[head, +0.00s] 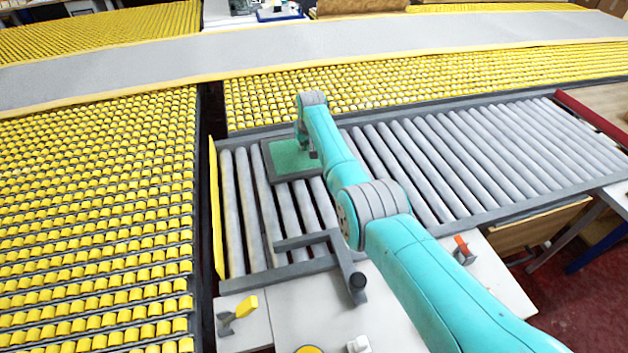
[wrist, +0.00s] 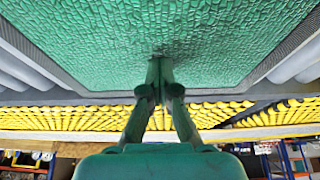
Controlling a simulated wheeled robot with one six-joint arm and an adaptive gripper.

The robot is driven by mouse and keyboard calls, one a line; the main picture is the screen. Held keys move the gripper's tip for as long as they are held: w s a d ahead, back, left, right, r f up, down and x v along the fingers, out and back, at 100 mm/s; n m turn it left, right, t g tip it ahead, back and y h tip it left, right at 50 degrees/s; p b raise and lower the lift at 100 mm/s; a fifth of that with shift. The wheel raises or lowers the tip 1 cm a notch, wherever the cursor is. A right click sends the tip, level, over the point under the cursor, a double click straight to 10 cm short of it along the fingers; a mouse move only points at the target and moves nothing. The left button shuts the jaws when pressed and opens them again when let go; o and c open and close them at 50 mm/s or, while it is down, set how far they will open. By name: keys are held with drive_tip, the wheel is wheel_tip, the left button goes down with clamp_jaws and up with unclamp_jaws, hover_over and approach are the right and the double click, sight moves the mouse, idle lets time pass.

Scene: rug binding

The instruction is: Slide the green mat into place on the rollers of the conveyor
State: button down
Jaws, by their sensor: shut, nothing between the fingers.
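The green mat (head: 288,158) has a dark grey border and lies flat on the grey rollers of the conveyor (head: 408,160), toward its left end. My arm hides the mat's right part in the head view. In the wrist view the mat (wrist: 80,45) fills the top, with a textured green face and grey edging. My gripper (wrist: 160,88) is shut with nothing between its fingers. Its fingertips are at the mat's surface, near one edge; I cannot tell whether they touch. In the head view my arm hides the fingertips.
A yellow plate (head: 215,205) stands along the conveyor's left end. A grey bar frame (head: 305,262) lies across the rollers' near side. Yellow roller beds (head: 100,200) spread left and behind. The rollers right of my arm are bare. An orange-handled clamp (head: 463,250) sits on the near table.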

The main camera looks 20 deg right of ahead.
idle(0.3)
drive_tip(key=shift+r, duration=3.45)
drive_tip(key=shift+w, duration=0.1)
